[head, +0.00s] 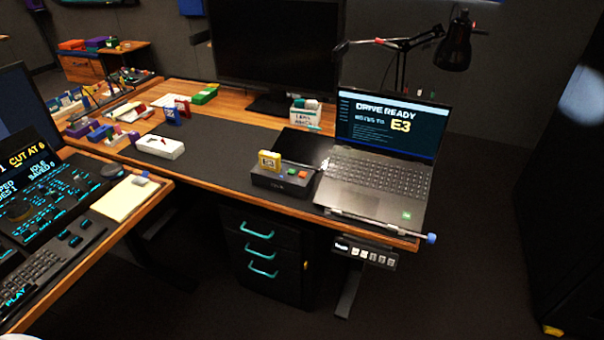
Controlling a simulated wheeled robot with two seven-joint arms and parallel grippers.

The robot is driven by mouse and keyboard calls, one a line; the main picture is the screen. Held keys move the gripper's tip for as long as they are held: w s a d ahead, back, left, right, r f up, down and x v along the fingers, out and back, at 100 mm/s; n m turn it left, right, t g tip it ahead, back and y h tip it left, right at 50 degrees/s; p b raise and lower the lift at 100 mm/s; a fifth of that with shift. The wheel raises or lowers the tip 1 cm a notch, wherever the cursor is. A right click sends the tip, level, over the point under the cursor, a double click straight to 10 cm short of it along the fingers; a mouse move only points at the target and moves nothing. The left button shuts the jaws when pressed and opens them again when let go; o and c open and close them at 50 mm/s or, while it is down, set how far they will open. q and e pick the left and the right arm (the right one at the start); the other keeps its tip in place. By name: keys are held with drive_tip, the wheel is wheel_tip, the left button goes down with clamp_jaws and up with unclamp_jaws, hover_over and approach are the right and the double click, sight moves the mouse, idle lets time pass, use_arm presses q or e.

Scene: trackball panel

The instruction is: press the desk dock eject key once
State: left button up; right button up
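The desk dock (281,188) is a small black box on the dark mat, near the desk's front edge and just left of the laptop. A yellow cartridge (269,160) stands upright at its left. Neither of my grippers is in view.
The open laptop (376,180) has a thin rod with a blue tip (431,238) along its front edge. A white box (160,147) lies on the mat at left. A black lamp (453,45) overhangs behind. A key strip (365,252) hangs under the desk edge.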

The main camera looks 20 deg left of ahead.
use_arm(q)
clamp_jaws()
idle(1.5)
